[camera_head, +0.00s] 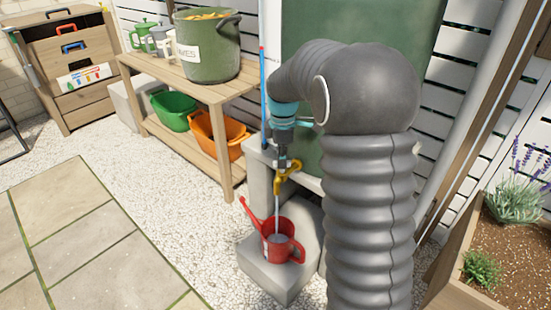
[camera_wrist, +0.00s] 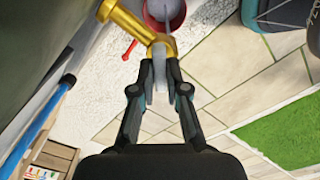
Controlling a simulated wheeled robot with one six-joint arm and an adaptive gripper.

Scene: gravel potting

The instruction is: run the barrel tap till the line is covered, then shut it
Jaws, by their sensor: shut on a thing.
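The green water barrel (camera_head: 335,35) stands behind my arm. Its brass tap (camera_head: 291,178) shows below my gripper (camera_head: 283,160), and also in the wrist view (camera_wrist: 128,18). My gripper (camera_wrist: 160,74) is shut on the tap's handle, which is mostly hidden between the fingers. A thin pale stream of water (camera_head: 275,212) falls from the tap into a red watering can (camera_head: 270,250). The can stands upright on a grey block (camera_head: 262,273), its spout to the left. Greyish water shows inside the can. The line inside cannot be made out. The can's rim partly shows in the wrist view (camera_wrist: 182,18).
A wooden bench (camera_head: 210,98) to the left holds a green bucket (camera_head: 213,62) and jugs, with green (camera_head: 172,112) and orange (camera_head: 231,135) tubs below. A planter (camera_head: 470,285) is at right. Gravel and paving lie open at left.

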